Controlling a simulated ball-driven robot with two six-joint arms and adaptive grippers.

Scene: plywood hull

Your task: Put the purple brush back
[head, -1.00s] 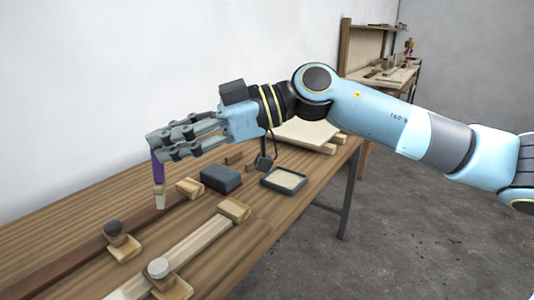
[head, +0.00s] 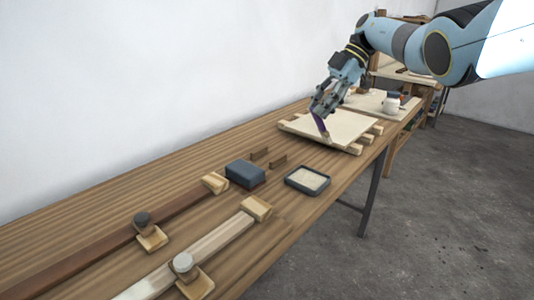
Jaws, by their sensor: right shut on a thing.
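The purple brush (head: 319,123) is held in my right gripper (head: 322,108), which is shut on it. Its handle leans and its pale bristle end points down, just over or touching the pale board (head: 345,127); I cannot tell which. The board lies on wooden strips on the workbench. My right arm comes in from the upper right. My left gripper does not show.
A dark blue block (head: 245,174), a shallow dark tray (head: 325,181) with pale contents and two small brown pieces (head: 278,161) lie nearer on the bench (head: 120,200). Clamped wooden bars (head: 205,255) fill the front. A white jar (head: 391,103) stands beyond the board.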

